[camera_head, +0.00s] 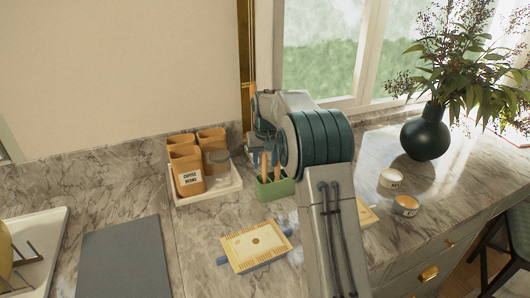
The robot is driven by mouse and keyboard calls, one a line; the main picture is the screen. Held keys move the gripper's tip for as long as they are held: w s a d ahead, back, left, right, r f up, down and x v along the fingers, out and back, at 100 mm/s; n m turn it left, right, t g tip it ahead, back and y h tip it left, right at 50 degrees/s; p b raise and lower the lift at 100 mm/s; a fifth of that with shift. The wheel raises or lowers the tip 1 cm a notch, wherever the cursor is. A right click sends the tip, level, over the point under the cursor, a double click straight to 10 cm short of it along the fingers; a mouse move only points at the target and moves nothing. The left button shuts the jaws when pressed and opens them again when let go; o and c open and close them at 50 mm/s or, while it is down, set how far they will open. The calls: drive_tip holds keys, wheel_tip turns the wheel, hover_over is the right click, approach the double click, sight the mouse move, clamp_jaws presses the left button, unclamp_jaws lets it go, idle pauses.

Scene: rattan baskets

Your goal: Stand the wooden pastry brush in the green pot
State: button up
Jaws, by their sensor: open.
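The green pot (275,190) is a small green rectangular container on the marble counter, just left of my arm. Slim wooden handles (264,167) stand upright at it, apparently inside. I cannot tell whether one of them is the wooden pastry brush. My gripper (266,151) is just above the pot, close to the handle tops, and is open. My arm's large joint and link hide part of the gripper and the area to the right of the pot.
A white tray (225,190) with orange canisters (187,172) and a glass jar (217,168) stands left of the pot. A yellow patterned board (256,246) lies in front. A dark vase (426,132) and two small tins (406,205) stand right. A grey board (125,258) lies left.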

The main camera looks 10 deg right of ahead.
wheel_tip(320, 180, up, 14)
drive_tip(key=s, duration=0.1)
drive_tip(key=shift+s+f+b, duration=0.25)
drive_tip(key=shift+s+b, duration=0.1)
drive_tip(key=shift+b, duration=0.05)
drive_tip(key=s+f+t, duration=0.2)
drive_tip(key=s, duration=2.5)
drive_tip(key=s+f, duration=0.7)
drive_tip(key=s, duration=0.4)
